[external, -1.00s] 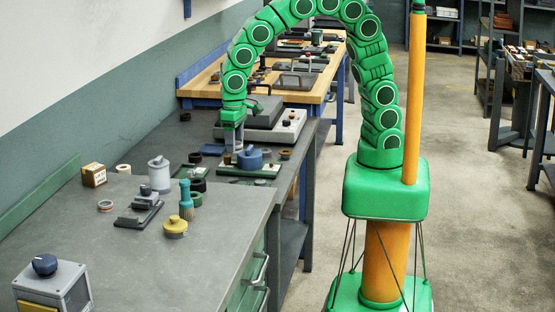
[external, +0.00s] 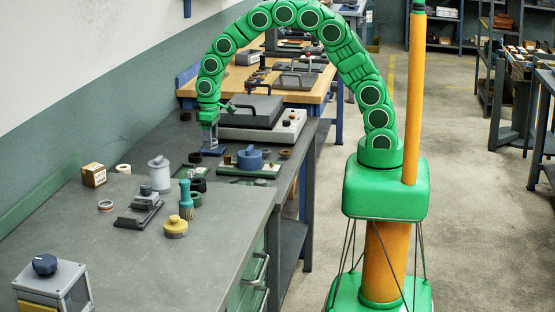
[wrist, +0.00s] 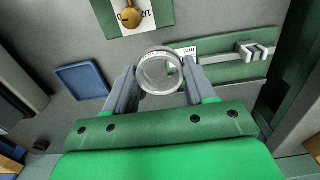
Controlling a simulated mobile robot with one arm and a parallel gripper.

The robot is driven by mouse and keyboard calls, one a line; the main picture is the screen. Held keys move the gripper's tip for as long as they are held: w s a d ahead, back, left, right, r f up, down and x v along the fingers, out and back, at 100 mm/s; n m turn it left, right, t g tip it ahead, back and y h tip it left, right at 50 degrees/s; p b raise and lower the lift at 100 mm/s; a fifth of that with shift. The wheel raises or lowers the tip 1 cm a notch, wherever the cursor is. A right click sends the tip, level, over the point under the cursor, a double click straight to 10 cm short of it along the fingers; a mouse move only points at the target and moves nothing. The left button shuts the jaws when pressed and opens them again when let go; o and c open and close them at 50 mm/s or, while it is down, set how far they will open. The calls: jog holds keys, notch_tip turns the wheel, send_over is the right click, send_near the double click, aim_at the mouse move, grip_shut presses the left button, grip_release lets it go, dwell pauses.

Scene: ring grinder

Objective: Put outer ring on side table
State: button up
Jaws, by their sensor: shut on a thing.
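My gripper (wrist: 160,85) is shut on a pale metal ring, the outer ring (wrist: 148,83), and its open hole faces the wrist camera. The ring is too small to make out in the external view. I cannot tell which surface is the side table.
A blue square tray (wrist: 82,82) lies on the grey surface in the wrist view, near a green plate (wrist: 232,67). A grey boxy machine (external: 265,122) stands behind my gripper.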

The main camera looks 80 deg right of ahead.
jog(key=shift+w+d+f, duration=0.15)
jog(key=shift+d, duration=0.4)
jog(key=shift+w+d+f, duration=0.2)
jog(key=shift+d, duration=0.35)
jog(key=shift+w+d+f, duration=0.15)
jog(key=shift+d, duration=0.4)
jog(key=s+d+r+m, duration=0.1)
jog(key=s+d+r, duration=0.2)
jog(key=s+d, duration=0.6)
jog(key=s+d+r, duration=0.2)
jog(key=s+d, duration=0.2)
jog(key=s, duration=0.9)
jog(key=w+d+f, duration=0.1)
jog(key=w+f, duration=0.1)
jog(key=w, duration=0.2)
jog(key=w+d+f, duration=0.1)
jog(key=w+f, duration=0.2)
jog(key=w, duration=0.1)
jog(key=w+d+f, duration=0.1)
jog(key=w+f, duration=0.1)
jog(key=w, duration=0.2)
jog(key=shift+d+f, duration=0.25)
jog(key=shift+f, duration=0.1)
jog(key=shift+w+d+f, duration=0.25)
jog(key=shift+w+f, duration=0.6)
jog(key=shift+f, duration=1.6)
